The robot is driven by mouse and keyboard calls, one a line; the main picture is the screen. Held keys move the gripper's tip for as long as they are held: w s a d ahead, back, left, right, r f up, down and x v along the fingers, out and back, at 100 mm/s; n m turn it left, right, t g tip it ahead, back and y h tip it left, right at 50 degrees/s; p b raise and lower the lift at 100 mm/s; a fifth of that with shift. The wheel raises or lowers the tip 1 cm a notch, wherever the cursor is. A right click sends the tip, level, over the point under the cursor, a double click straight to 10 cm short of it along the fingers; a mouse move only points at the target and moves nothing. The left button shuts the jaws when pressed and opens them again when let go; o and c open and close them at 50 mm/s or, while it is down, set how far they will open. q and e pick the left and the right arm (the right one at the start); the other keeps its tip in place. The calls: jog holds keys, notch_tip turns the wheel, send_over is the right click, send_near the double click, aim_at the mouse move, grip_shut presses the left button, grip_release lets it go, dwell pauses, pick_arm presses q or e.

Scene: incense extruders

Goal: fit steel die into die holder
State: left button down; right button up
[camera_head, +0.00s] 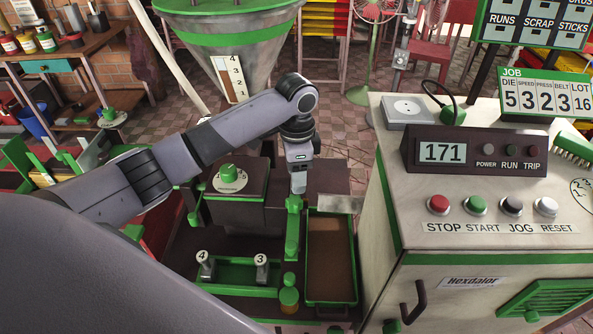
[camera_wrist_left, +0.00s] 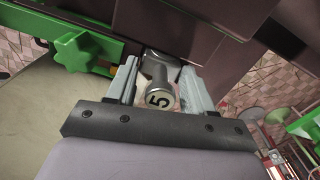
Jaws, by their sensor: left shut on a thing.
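My left gripper (camera_head: 298,184) points down beside the dark extruder block (camera_head: 235,210) in the head view. In the left wrist view its two grey fingers (camera_wrist_left: 158,92) are shut on a steel die (camera_wrist_left: 160,97), a cylinder with a 5 on its end face. The die's wider far end lies close to dark machine parts (camera_wrist_left: 190,30); I cannot tell whether it touches or sits in the die holder. The holder itself is not clearly visible. In the head view the gripper hides the die. My right gripper is not in view.
A green rack (camera_head: 235,283) holds dies marked 4 and 3. A green-rimmed brown tray (camera_head: 331,262) lies right of it. A green star knob (camera_wrist_left: 75,49) is left of the fingers. The control cabinet (camera_head: 470,262) stands at right; the job board (camera_head: 545,95) shows die 5.

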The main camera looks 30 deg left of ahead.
pick_arm(q)
jog(key=shift+f, duration=0.3)
dwell(0.5)
jog(key=shift+c, duration=1.7)
grip_release()
jog(key=shift+f, duration=0.1)
jog(key=shift+s, duration=0.1)
jog(key=shift+s+d+f, duration=0.1)
jog(key=shift+f, duration=0.05)
jog(key=r, duration=0.7)
jog(key=shift+w+r, duration=0.2)
jog(key=shift+r, duration=0.2)
